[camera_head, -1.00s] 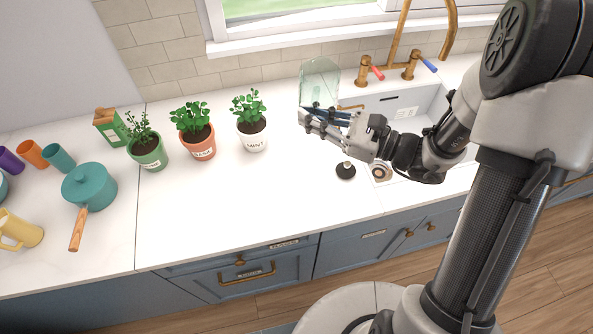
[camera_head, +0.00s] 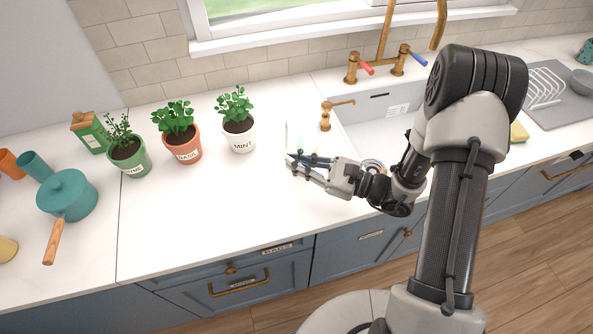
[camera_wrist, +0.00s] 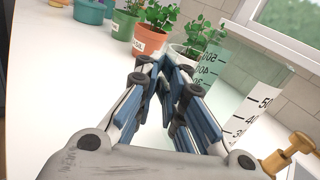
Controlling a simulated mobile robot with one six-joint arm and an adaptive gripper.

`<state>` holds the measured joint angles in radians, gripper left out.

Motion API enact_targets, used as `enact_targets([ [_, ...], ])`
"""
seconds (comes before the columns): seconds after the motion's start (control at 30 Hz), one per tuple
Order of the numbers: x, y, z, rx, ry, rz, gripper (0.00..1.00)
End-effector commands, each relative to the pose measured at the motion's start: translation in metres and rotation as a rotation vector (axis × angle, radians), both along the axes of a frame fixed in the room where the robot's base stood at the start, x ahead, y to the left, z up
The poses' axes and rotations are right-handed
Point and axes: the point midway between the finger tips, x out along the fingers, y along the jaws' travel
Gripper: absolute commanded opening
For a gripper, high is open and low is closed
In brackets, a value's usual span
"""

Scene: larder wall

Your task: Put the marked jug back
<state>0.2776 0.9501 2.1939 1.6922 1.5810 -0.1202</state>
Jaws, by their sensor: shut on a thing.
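The marked jug (camera_head: 302,133) is a clear, faintly green measuring jug. It is hard to see against the white counter in the head view. In the wrist view the jug (camera_wrist: 245,95) shows black scale lines and numbers on its walls, at the right of my fingers. My gripper (camera_head: 292,159) is shut on the jug, at the front left of the sink; my gripper (camera_wrist: 168,70) also fills the middle of the wrist view. My fingers hide part of the jug. I cannot tell whether its base touches the counter.
Potted mint (camera_head: 238,142), basil (camera_head: 183,148) and thyme (camera_head: 129,160) stand left of the jug. A teal saucepan (camera_head: 68,193) is farther left. A brass soap dispenser (camera_head: 326,118) and the sink (camera_head: 372,108) lie behind and right. The counter (camera_head: 215,205) front is clear.

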Motion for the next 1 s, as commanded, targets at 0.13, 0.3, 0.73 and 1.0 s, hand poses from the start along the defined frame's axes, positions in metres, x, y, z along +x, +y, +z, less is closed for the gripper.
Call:
enact_targets([
  [0.13,0.0,0.0,-0.027,0.0,0.001,0.0,0.0],
  [0.3,0.0,0.0,-0.032,0.001,-0.001,0.0,0.0],
  [0.73,0.0,0.0,-0.035,-0.001,0.0,0.0,0.17],
  [1.0,0.0,0.0,-0.035,-0.001,0.0,0.0,0.3],
])
